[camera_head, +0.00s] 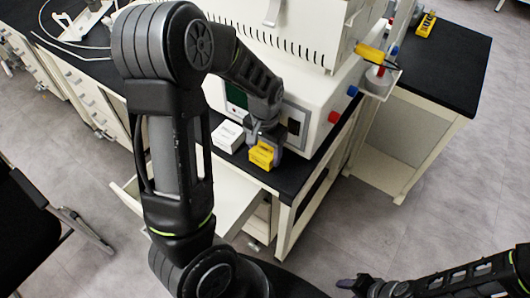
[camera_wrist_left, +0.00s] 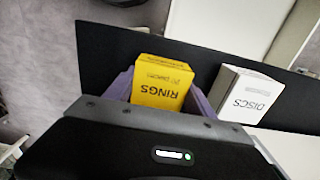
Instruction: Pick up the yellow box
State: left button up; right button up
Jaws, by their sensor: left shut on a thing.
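The yellow box (camera_head: 262,154) is in my left gripper (camera_head: 264,146), over the front part of the black bench top in the head view. In the left wrist view the yellow box (camera_wrist_left: 162,83), printed "RINGS", sits between the two purple-grey fingers of the left gripper (camera_wrist_left: 160,92), which are shut on it. I cannot tell whether the box touches the bench. My right gripper (camera_head: 360,286) is at the bottom of the head view, away from the bench; its jaw state is unclear.
A white box (camera_head: 228,136), marked "DISCS" in the left wrist view (camera_wrist_left: 247,96), stands beside the yellow box. The white freeze dryer (camera_head: 320,100) stands right behind. An open drawer (camera_head: 226,200) juts out below. Another yellow box (camera_head: 426,24) is on the far black bench (camera_head: 450,70).

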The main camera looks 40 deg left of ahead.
aim_at(265, 150)
pick_arm(q)
notch_tip(265, 150, up, 18)
jog(key=shift+f+b, duration=0.25)
jog(key=shift+b, duration=0.05)
dwell(0.8)
